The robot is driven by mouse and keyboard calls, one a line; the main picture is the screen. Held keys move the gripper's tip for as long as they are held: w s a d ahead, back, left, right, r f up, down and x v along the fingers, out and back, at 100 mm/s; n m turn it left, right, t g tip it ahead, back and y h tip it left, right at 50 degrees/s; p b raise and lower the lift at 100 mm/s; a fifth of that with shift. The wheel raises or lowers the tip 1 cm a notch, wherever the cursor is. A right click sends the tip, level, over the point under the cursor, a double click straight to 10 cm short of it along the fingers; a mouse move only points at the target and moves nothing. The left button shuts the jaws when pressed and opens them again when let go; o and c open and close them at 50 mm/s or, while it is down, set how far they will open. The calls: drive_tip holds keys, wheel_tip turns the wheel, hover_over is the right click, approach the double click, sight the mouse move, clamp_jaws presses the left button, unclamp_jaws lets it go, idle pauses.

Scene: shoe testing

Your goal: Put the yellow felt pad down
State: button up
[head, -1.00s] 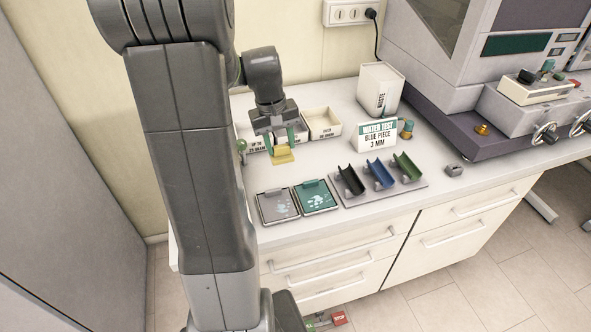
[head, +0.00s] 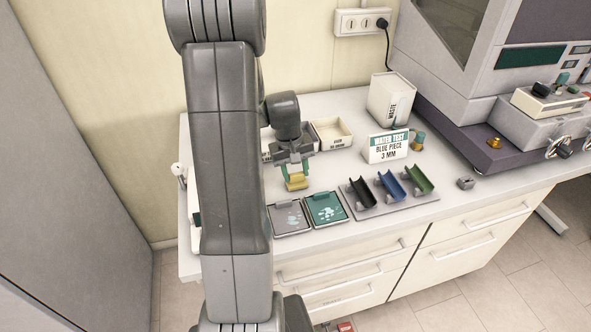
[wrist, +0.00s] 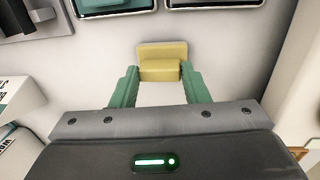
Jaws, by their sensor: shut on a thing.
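The yellow felt pad (head: 297,182) is a small yellow block with a wider flat part. It is between the green fingers of my gripper (head: 295,172) in the head view, just behind the grey and green trays. In the wrist view the pad (wrist: 162,62) sits between the fingertips of my gripper (wrist: 160,75), which is shut on it. Whether the pad touches the table top (head: 250,238) I cannot tell for sure.
A grey tray (head: 288,217) and a green tray (head: 325,209) lie in front of the pad. Black, blue (head: 391,185) and green cradles stand to the right. White bins (head: 332,133) are behind. A sign (head: 388,147) and waste box (head: 392,98) stand further back.

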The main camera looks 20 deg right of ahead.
sight(290, 175)
drive_tip(key=shift+f, duration=0.2)
drive_tip(key=o, duration=1.3)
drive_tip(key=shift+r, duration=0.1)
drive_tip(key=shift+c, duration=0.2)
wheel_tip(290, 175, up, 12)
drive_tip(key=a, duration=0.1)
drive_tip(key=shift+a+b, duration=0.3)
drive_tip(key=shift+b, duration=0.1)
